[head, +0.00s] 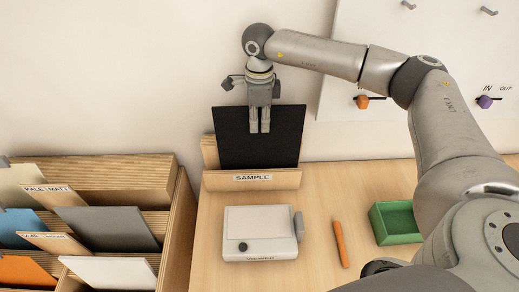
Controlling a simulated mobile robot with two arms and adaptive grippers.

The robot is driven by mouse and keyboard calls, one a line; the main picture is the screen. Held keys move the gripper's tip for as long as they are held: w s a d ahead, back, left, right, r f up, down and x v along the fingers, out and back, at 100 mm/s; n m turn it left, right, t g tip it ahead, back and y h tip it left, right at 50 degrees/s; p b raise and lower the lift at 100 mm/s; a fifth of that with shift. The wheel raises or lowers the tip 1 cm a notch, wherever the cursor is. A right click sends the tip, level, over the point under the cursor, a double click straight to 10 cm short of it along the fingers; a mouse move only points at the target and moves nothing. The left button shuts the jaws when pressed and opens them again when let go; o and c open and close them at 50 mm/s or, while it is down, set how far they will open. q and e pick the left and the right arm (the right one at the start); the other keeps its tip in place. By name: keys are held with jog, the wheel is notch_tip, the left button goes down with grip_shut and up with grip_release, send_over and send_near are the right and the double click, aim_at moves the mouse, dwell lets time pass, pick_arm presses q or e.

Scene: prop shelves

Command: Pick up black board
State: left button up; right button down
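The black board (235,150) stands upright, leaning slightly back, in a wooden holder (222,181) labelled SAMPLE. My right gripper (259,130) hangs from above, pointing down at the board's top edge. Its two fingers are close together and overlap the upper middle of the board in the picture. I cannot tell whether they grip the board or hang in front of it. The board's lower edge is hidden by the holder's front lip. My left gripper is not in view.
A wooden rack (181,225) with several coloured boards stands at the left. A white device (262,222), an orange stick (340,243) and a green tray (376,226) lie on the table (320,190). A white wall panel (345,70) with hooks and knobs is at the right.

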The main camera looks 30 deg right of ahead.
jog(key=shift+w+d+r, duration=0.1)
jog(key=shift+w+r, duration=0.05)
jog(key=shift+r, duration=0.05)
